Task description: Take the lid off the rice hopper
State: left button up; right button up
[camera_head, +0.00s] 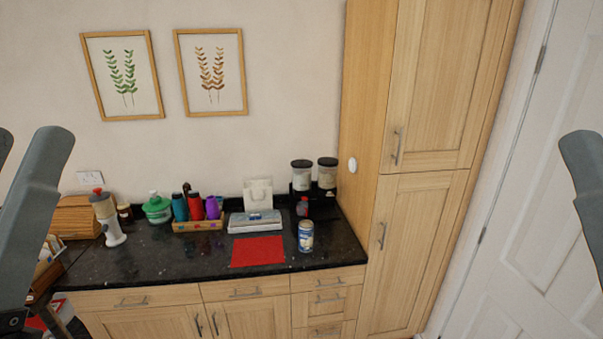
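Two clear hoppers with dark lids stand side by side in a black dispenser at the back right of the counter, against the tall cupboard. The left hopper (301,179) and the right hopper (326,178) both hold pale contents; I cannot tell which is the rice. The left lid (301,163) and the right lid (328,161) both sit on top of their hoppers. Grey links of my arms show at the left and right edges. Neither gripper is in view.
A small red-topped bottle (302,207) stands before the dispenser. A crate of bottles (197,226) is further left. The tall cupboard (365,120) bounds the right.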

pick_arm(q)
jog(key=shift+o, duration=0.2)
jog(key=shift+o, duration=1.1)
